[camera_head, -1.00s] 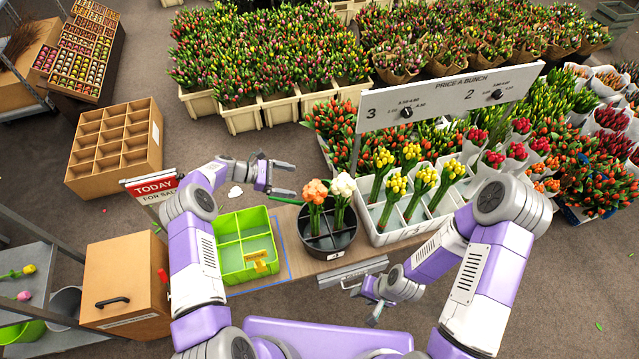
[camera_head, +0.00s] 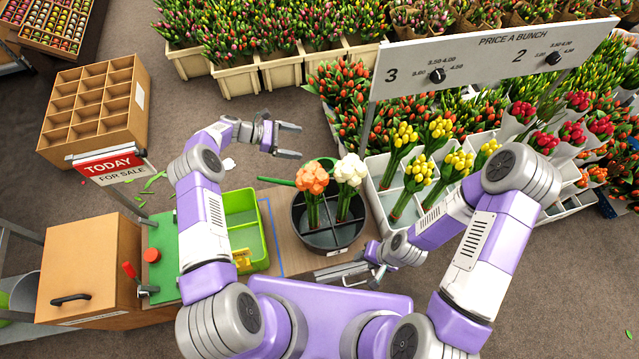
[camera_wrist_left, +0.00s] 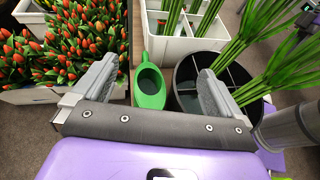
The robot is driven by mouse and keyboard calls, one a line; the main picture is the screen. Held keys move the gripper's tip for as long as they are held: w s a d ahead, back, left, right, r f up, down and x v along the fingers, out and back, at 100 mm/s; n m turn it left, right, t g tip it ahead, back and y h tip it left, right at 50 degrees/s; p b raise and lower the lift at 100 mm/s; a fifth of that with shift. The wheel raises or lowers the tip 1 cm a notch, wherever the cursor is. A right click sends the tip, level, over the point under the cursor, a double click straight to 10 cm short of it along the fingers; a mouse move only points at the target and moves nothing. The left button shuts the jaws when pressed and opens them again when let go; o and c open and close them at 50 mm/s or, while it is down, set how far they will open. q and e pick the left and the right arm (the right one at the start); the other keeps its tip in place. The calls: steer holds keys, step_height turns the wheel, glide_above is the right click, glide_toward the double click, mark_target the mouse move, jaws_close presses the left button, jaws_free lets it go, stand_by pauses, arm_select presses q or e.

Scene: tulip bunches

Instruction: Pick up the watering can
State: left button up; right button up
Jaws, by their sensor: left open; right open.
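The green watering can (camera_wrist_left: 150,86) is in the left wrist view, between and beyond my open left fingers, next to the round black bucket (camera_wrist_left: 188,72). My right gripper (camera_head: 376,268) is open and empty near the counter's front edge.
Orange and white flowers (camera_head: 328,178) stand in the black bucket. A white divided crate (camera_head: 375,185) with yellow tulips is to its right, under a price board (camera_head: 490,65). A green divided tray (camera_head: 262,215) is at the left. A sale sign (camera_head: 110,164) stands further left.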

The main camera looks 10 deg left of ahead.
arm_select(q)
steer(key=f+b, duration=0.4)
steer(key=f, duration=0.1)
steer(key=d+f+b, duration=0.1)
steer(key=f+b, duration=0.4)
steer(key=d+f+b, duration=0.1)
steer(key=f+b, duration=0.3)
steer(key=f, duration=0.2)
steer(key=shift+w+d, duration=0.15)
steer(key=shift+w, duration=0.05)
steer(key=b+x, duration=0.1)
steer(key=x, duration=0.1)
steer(key=f+b+x, duration=0.1)
steer(key=x, duration=0.2)
steer(key=shift+a, duration=0.25)
steer(key=shift+c, duration=0.3)
steer(key=shift+w, duration=0.1)
steer(key=c, duration=1.7)
jaws_close()
steer(key=shift+r, duration=0.15)
